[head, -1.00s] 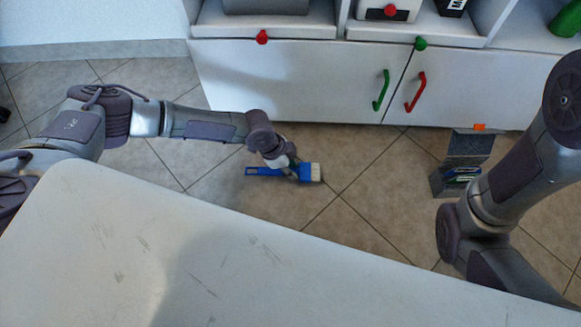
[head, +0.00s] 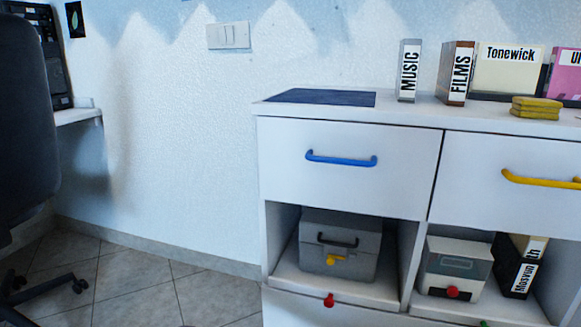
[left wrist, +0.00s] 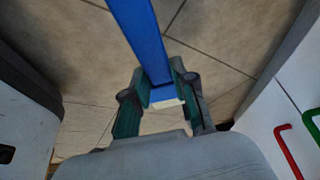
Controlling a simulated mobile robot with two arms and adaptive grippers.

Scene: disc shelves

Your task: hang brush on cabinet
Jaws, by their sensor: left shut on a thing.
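The blue brush (left wrist: 142,35) is in the left wrist view, its long blue part reaching to the top edge and pale bristles at its near end. My left gripper (left wrist: 160,90) is shut on the brush, a finger on each side. The white cabinet (head: 285,155) fills the right half of the head view. A red knob (head: 329,300) sticks out below its lower left compartment. A green knob (head: 484,323) shows at the bottom edge. In the left wrist view a cabinet door (left wrist: 262,125) stands at the right. Neither gripper shows in the head view.
A grey box (head: 318,240) and a white box (head: 462,260) sit in the open compartments. Binders (head: 457,75) and yellow blocks (head: 536,107) stand on top. A red handle (left wrist: 288,150) projects from the door. A dark chair (head: 25,120) stands far left; floor between is clear.

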